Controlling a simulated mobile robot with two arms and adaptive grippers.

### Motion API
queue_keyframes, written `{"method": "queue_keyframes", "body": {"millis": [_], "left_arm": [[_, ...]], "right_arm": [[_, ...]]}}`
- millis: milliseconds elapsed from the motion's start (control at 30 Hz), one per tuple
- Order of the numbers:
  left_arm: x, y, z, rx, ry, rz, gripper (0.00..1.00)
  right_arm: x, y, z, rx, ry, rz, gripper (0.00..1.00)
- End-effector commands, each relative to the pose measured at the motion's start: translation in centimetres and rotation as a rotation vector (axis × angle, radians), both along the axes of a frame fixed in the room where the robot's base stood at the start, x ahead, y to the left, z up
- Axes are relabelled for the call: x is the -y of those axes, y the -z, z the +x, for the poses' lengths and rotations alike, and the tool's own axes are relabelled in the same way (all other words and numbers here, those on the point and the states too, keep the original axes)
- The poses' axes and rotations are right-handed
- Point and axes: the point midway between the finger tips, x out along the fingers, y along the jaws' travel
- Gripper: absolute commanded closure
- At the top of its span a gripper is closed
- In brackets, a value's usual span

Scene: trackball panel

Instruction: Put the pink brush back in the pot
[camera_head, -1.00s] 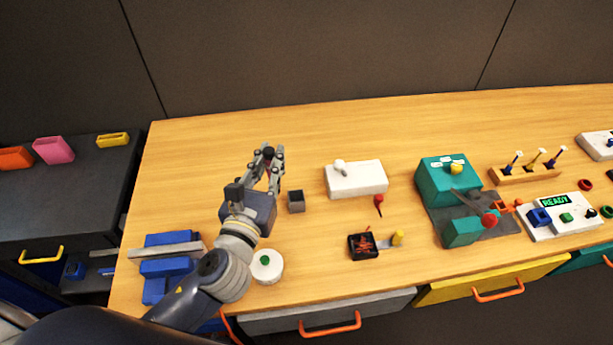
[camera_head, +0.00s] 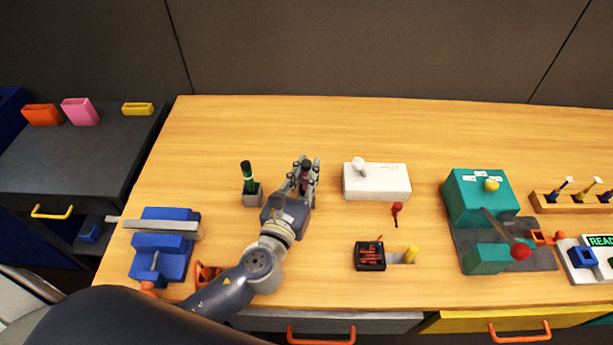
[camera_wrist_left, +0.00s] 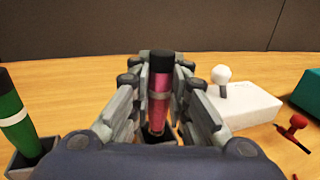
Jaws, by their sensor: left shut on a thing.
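The pink brush (camera_wrist_left: 160,95), with a black top and a pale band, stands roughly upright between my left gripper's fingers. It also shows, mostly hidden, in the head view (camera_head: 306,172). My left gripper (camera_head: 305,178) is shut on it; it fills the wrist view (camera_wrist_left: 160,92). The brush's lower end meets a dark pot (camera_wrist_left: 147,134), mostly hidden behind the gripper. I cannot tell how deep the end is inside it. A green brush (camera_head: 247,176) stands in another grey pot (camera_head: 253,198) left of the gripper. My right gripper is not in view.
A white box with a white knob (camera_head: 377,181) stands close to the right of the gripper. A small red-topped lever (camera_head: 397,210) and a black tray (camera_head: 370,256) are in front of it. A blue fixture (camera_head: 164,245) stands left. The table's back is clear.

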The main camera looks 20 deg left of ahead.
Motion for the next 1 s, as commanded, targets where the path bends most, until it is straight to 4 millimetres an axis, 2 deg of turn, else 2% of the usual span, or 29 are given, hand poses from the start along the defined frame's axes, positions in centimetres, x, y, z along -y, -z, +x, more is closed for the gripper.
{"method": "queue_keyframes", "body": {"millis": [33, 433, 467, 500, 533, 833, 933, 1000], "left_arm": [[0.01, 0.5, 0.0, 0.0, 0.0, 0.0, 1.0], [0.01, 0.92, 0.0, 0.001, 0.001, 0.0, 1.0], [0.0, 0.78, 0.0, 0.001, 0.001, 0.0, 0.77], [0.01, 0.76, -0.01, 0.001, 0.001, 0.0, 0.68], [0.0, 0.76, -0.01, 0.001, 0.001, 0.0, 0.64], [0.0, 0.71, -0.01, 0.001, 0.001, 0.0, 0.64], [0.0, 0.15, -0.01, 0.001, 0.001, 0.0, 0.64], [-0.02, 0.7, -0.9, -0.003, 0.001, 0.0, 0.64]], "right_arm": [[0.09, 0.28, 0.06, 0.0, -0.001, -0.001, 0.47], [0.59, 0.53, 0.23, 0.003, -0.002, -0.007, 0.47], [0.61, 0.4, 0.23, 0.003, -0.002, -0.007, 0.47], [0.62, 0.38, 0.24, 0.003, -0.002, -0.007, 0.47], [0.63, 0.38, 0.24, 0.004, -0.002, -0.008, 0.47], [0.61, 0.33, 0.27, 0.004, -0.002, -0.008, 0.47], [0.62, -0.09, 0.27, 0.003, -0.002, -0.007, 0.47], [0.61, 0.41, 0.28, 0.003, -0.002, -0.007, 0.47]]}}
